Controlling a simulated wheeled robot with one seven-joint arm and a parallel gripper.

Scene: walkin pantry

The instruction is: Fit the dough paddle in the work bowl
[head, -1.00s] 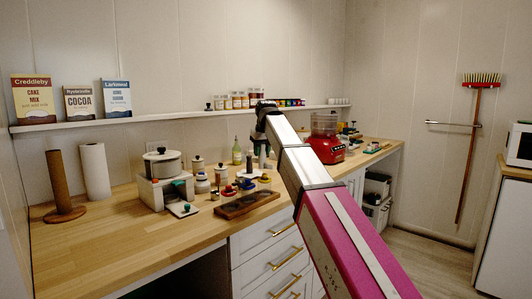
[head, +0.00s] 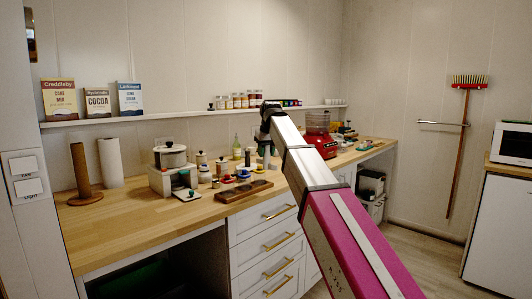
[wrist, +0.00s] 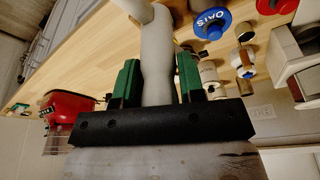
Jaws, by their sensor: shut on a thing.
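My gripper (wrist: 157,88) has green fingers and is shut on a pale grey shaft, which I take to be the dough paddle (wrist: 156,55). The shaft runs away from the fingers toward the top of the wrist view, and its far end is cut off there. The clear work bowl (head: 317,121) sits on a red food processor (head: 322,145) on the counter, right of my arm in the head view. In the wrist view the red base (wrist: 70,106) is at the left, apart from my gripper. The fingers are mostly hidden in the head view.
A dark wooden board (head: 243,191) lies at the counter's front edge. Several small jars and lidded pots stand left of my gripper, among them a blue-lidded oats jar (wrist: 211,18). A paper towel roll (head: 110,162) stands further left. The left counter (head: 120,225) is largely clear.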

